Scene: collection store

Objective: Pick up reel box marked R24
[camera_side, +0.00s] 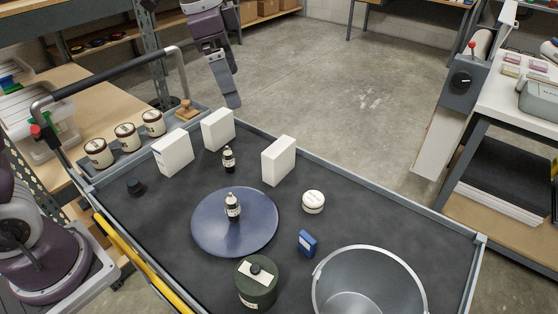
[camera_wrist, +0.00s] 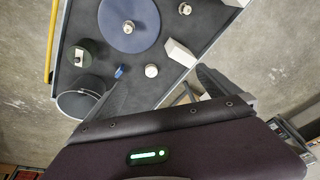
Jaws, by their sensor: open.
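Three white upright boxes stand on the dark cart top in the side view: a left one (camera_side: 173,152), a middle one (camera_side: 218,130) and a right one (camera_side: 279,160). I can read no R24 mark on any of them, so I cannot tell which is the reel box. My gripper (camera_side: 233,100) is in the air beyond the cart's far edge, above and behind the boxes. In the wrist view my gripper (camera_wrist: 162,78) is open and empty. A white box (camera_wrist: 180,53) shows near its right finger; another white box (camera_wrist: 237,2) is cut by the top edge.
A blue disc (camera_side: 210,235) bears a small dark bottle (camera_side: 233,207). Another bottle (camera_side: 228,160) stands between the boxes. The cart has raised rims.

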